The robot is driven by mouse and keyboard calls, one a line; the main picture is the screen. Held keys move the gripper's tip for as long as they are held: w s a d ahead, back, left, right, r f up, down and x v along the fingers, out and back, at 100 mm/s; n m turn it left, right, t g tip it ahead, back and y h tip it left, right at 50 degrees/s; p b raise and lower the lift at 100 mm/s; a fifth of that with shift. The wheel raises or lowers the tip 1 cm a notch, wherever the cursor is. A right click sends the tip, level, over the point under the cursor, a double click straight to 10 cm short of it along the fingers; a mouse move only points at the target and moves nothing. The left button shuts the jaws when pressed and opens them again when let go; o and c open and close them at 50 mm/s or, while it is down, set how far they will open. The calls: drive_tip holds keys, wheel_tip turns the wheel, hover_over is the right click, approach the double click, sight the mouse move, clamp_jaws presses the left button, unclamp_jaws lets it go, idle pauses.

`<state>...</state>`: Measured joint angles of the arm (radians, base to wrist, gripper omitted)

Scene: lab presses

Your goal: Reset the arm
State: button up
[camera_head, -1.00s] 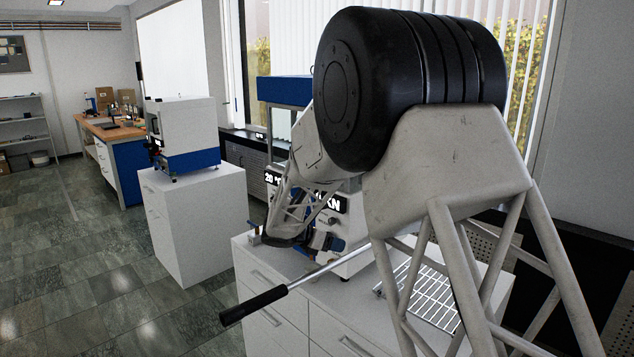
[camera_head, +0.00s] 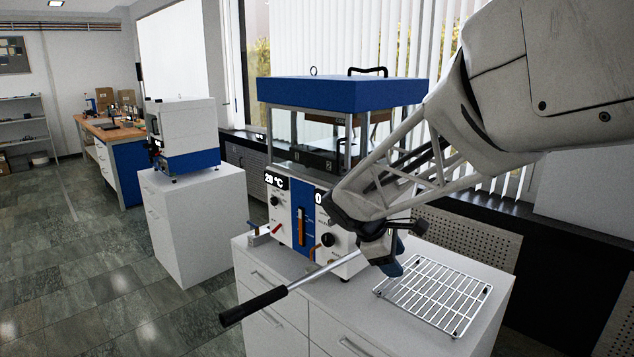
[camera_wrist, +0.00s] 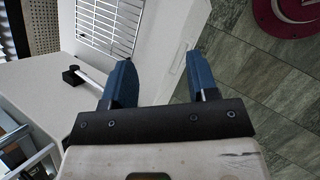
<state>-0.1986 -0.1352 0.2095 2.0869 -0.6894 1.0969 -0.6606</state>
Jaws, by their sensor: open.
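My gripper (camera_head: 392,262) is in front of the right side of the blue and white press (camera_head: 290,215), above the white cabinet top. In the wrist view my gripper (camera_wrist: 162,82) has its two blue fingers spread apart with nothing between them. The press has a blue top plate on posts and displays reading "20 °C" and "0"; my arm covers part of its right side. A long lever with a black handle (camera_head: 254,307) sticks out from the press toward the front left. My gripper is apart from that handle.
A wire rack (camera_head: 436,292) lies on the right of the white cabinet (camera_head: 282,280); it also shows in the wrist view (camera_wrist: 108,22). A second, smaller press-like device (camera_head: 186,135) stands on another cabinet at left. The tiled floor (camera_head: 110,280) at left is clear.

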drive_tip(key=s+d+m+t+y, duration=0.1)
drive_tip(key=s+m+y, duration=0.5)
drive_tip(key=s+m, duration=0.8)
drive_tip(key=s+d, duration=0.1)
drive_tip(key=s, duration=1.3)
drive_tip(key=shift+s+y, duration=0.3)
drive_tip(key=shift+s, duration=0.05)
